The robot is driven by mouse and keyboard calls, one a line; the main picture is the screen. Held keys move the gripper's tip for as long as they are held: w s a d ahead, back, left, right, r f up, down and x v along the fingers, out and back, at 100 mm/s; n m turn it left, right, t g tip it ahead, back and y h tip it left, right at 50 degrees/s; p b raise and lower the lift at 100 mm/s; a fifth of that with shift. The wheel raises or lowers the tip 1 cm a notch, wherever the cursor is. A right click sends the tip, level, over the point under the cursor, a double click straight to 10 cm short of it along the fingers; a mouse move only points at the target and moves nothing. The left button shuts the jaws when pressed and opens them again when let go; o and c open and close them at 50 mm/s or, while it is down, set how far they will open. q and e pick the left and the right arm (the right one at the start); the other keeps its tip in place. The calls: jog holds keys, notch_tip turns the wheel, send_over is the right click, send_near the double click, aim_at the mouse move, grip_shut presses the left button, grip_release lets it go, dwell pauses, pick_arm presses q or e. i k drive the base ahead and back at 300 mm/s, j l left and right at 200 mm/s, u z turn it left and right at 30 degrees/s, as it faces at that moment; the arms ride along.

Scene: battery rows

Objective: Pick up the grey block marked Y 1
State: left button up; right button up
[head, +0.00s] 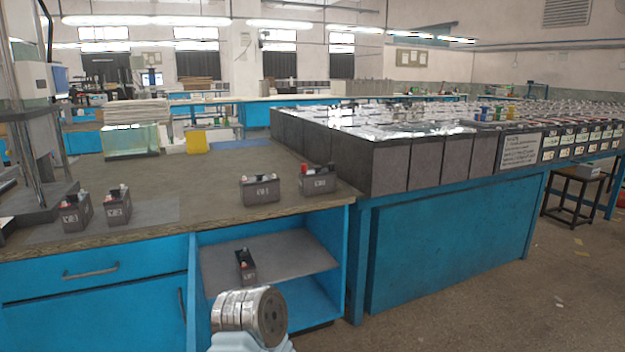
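Several dark grey blocks with white markings are in the head view. Two stand on the bench at the left, a left one (76,214) and a right one (118,208). Two more stand near the bench's right end, one (260,191) with a marking that seems to end in 1, and one (317,181) with red on top. Another block (246,268) sits on the open shelf below. The markings are too small to read surely, so I cannot tell which is Y 1. Neither gripper shows; a metallic part of my arm is at the bottom.
The brown bench top (200,180) has clear room between the block pairs. An open shelf (295,262) is under it. A blue table (450,240) with rows of batteries stands at the right. A stool (575,195) bears a grey block (588,171). Floor is free at front right.

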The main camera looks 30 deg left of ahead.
aim_at(318, 181)
jog(key=i+l+u, duration=0.35)
jog(key=i, duration=0.25)
jog(key=i+l+u, duration=0.3)
jog(key=i+l, duration=0.15)
jog(key=i, duration=0.15)
